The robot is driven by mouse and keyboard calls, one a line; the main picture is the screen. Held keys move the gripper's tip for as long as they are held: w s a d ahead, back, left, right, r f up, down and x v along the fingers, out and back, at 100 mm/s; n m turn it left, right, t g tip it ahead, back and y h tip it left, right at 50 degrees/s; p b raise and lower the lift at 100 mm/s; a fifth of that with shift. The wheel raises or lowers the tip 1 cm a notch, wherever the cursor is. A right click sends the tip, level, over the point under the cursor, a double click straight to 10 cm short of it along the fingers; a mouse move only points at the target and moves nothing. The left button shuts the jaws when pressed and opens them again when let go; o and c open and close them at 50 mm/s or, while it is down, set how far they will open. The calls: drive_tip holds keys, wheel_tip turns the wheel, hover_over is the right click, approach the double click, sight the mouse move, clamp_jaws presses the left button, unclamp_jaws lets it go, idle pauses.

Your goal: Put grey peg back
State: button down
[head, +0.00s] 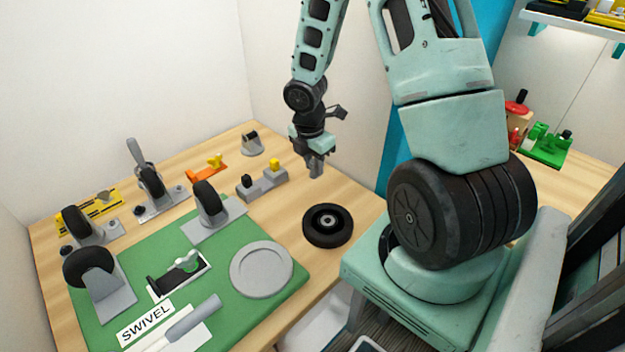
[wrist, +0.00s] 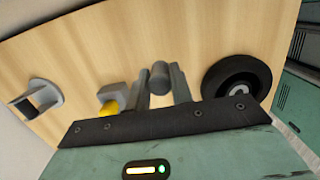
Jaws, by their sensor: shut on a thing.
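My gripper (head: 316,171) hangs over the bare wood at the back right of the table, right of the grey block. In the wrist view its two fingers (wrist: 160,85) are shut on a short grey peg (wrist: 160,76), whose rounded end shows between them. In the head view the peg is hard to tell from the fingers. The grey block (head: 263,184) stands left of and below my gripper, with a yellow peg (head: 273,165) upright at its right and a small dark piece at its left. The block's side (wrist: 111,91) and yellow peg also show in the wrist view.
A black wheel (head: 308,226) lies flat in front of my gripper. A grey hollow bracket (head: 252,146) and an orange holder (head: 206,172) stand farther back and left. A green mat (head: 219,277) holds casters, a grey disc and a SWIVEL label. Walls close the back.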

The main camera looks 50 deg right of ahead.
sight(314, 175)
drive_tip(key=shift+f+b, duration=0.45)
drive_tip(key=shift+f, duration=1.65)
drive_tip(key=shift+f, duration=0.2)
drive_tip(key=c, duration=1.2)
unclamp_jaws()
drive_tip(key=shift+c, duration=0.2)
drive_tip(key=shift+r, duration=0.2)
